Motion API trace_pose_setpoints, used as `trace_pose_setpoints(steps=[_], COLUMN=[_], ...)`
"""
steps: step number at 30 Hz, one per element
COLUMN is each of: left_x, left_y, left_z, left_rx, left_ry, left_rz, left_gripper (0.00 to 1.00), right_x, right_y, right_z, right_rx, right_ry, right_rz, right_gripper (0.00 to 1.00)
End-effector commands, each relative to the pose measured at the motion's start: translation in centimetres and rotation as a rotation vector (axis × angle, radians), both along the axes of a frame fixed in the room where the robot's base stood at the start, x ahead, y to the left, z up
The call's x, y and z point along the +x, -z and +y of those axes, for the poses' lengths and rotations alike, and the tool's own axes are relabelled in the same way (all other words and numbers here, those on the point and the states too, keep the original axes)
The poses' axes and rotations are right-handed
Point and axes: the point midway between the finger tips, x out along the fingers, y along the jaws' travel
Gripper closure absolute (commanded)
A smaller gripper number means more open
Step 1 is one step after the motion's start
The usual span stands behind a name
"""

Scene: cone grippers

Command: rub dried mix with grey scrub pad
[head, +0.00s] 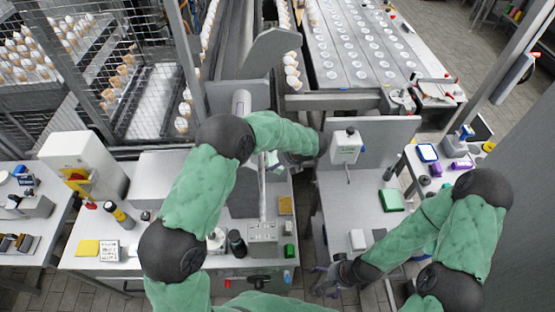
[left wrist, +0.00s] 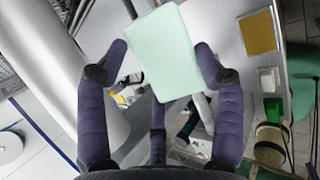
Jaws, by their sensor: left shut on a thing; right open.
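My left gripper (left wrist: 164,50) is shut on a pale, mint-tinted rectangular pad (left wrist: 166,58), with one finger at each side of it in the left wrist view. I cannot tell from its colour whether this is the grey scrub pad. In the head view my left arm reaches up and bends right, and it hides most of the gripper and the pad. My right gripper (head: 330,279) is open and empty near the front left edge of the right grey table (head: 343,205). I cannot make out any dried mix; a blurred yellow and white patch (left wrist: 130,95) lies below the pad.
An orange pad (head: 285,204) and a grey box (head: 263,233) lie on the left table. It also bears a yellow pad (head: 87,248) and bottles. A green pad (head: 391,199) and a white block (head: 357,239) lie on the right table. A white labelled box (head: 346,146) stands behind.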

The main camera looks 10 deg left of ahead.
Motion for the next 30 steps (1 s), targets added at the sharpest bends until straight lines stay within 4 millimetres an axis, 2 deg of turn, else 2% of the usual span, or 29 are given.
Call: trace_pose_setpoints(steps=[8,21,30], left_x=[-0.1,-0.7,-0.8], left_y=[1.2,4.8,5.1], left_z=[0.6,2.5,2.9], left_rx=[0.000,0.000,0.000], left_ry=[-0.001,-0.002,0.000], left_rz=[-0.002,-0.001,-0.001], left_gripper=[0.59,0.59,0.59], right_x=[0.0,0.0,0.0], right_y=[1.2,4.6,4.9], right_z=[0.0,0.0,0.0], right_rx=[0.000,0.000,0.000], right_ry=[0.000,0.000,0.000], right_rz=[0.000,0.000,0.000], right_gripper=[0.09,0.09,0.09])
